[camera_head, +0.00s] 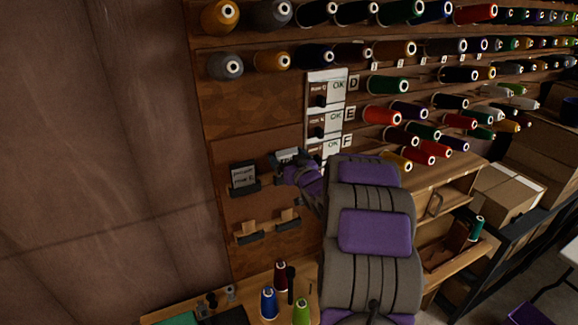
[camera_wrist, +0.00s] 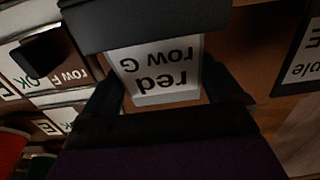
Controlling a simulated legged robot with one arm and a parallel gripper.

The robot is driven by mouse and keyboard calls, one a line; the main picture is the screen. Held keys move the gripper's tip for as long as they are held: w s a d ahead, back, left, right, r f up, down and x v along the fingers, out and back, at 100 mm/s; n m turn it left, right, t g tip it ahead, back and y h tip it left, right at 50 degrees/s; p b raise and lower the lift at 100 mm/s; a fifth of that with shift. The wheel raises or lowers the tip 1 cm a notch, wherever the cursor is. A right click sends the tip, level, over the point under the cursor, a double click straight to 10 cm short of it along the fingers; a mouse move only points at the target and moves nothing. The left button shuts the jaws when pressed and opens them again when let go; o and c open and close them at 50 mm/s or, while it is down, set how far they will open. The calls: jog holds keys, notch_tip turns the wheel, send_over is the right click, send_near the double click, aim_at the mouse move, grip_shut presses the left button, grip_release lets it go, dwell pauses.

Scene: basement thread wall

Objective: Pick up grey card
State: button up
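No card that reads "grey" can be made out. In the wrist view a pale card (camera_wrist: 160,75), upside down, reads "red row G" and sits in a dark holder. My gripper (camera_wrist: 165,95) has its dark fingers apart, one at each side of this card; contact cannot be told. In the head view my gripper (camera_head: 290,170) is at the upper right holder on the wooden board, with the card (camera_head: 286,154) partly hidden. A second card (camera_head: 243,177) sits in the holder to the left; its partial lettering "ple" and "E" shows at the right edge of the wrist view.
Two lower holders (camera_head: 249,236) look empty. White label panels (camera_head: 326,100) marked OK, rows D to F, stand above right, beside rows of thread spools (camera_head: 388,85). Loose spools (camera_head: 269,302) stand on the wooden ledge below. Cardboard boxes (camera_head: 500,195) are at right.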

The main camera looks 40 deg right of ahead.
aim_at(283, 142)
jog(key=shift+a, duration=0.2)
jog(key=shift+c, duration=1.4)
jog(key=shift+d, duration=0.1)
jog(key=c, duration=0.5)
jog(key=shift+r, duration=0.1)
notch_tip(283, 142, up, 4)
jog(key=shift+d+f+p, duration=0.1)
jog(key=shift+f+p, duration=0.1)
jog(key=shift+p, duration=0.8)
jog(key=shift+s+r, duration=0.15)
jog(key=shift+s, duration=0.05)
jog(key=s+a+r+b, duration=0.1)
jog(key=s+a+b, duration=0.5)
jog(key=s, duration=0.7)
jog(key=shift+s+a, duration=0.4)
jog(key=shift+a, duration=0.35)
